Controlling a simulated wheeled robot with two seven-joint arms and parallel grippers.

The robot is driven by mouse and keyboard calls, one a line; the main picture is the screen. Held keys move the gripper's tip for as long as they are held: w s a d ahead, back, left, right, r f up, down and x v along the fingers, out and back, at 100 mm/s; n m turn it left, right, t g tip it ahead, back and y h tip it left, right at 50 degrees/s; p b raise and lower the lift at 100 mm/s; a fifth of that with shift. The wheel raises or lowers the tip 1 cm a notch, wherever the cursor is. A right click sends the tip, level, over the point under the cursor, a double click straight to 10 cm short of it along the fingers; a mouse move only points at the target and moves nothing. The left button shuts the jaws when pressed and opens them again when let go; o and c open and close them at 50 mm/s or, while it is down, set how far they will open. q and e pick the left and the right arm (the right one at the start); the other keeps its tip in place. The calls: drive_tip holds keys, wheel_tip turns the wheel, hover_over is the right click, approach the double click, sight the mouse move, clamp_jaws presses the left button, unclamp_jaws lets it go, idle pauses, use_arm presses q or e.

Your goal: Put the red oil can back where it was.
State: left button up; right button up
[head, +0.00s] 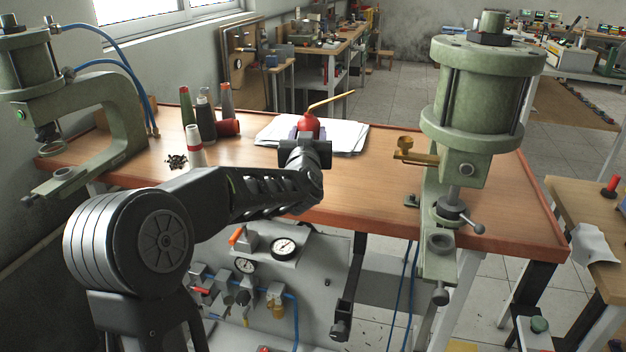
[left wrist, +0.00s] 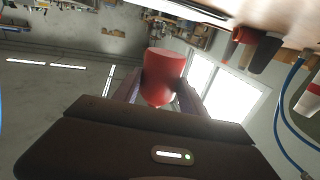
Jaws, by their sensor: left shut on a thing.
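The red oil can (head: 309,121) has a long thin yellowish spout pointing up and to the right. In the head view my left gripper (head: 308,138) is shut on it, in front of a stack of white papers (head: 345,136) on the wooden table. The left wrist view shows the red can body (left wrist: 163,76) between the two fingers. Most of the can's lower part is hidden behind the gripper in the head view. I cannot tell whether its base touches the papers. My right gripper is not clearly in view.
Several thread cones (head: 206,118) stand left on the table (head: 400,200), with a red one lying down. A dark cluster of small parts (head: 177,161) lies near them. Green presses stand at the left (head: 125,125) and right (head: 470,110). The table between papers and right press looks clear.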

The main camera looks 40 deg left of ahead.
use_arm(q)
wheel_tip(320, 180, down, 6)
drive_tip(key=shift+w+r+b, duration=0.1)
drive_tip(key=shift+b, duration=0.45)
drive_tip(key=shift+f, duration=0.25)
drive_tip(key=shift+f, duration=1.85)
drive_tip(key=shift+b, duration=0.3)
drive_tip(key=shift+f, duration=0.2)
drive_tip(key=o, duration=1.3)
drive_tip(key=shift+c, duration=0.2)
drive_tip(key=shift+r, duration=0.15)
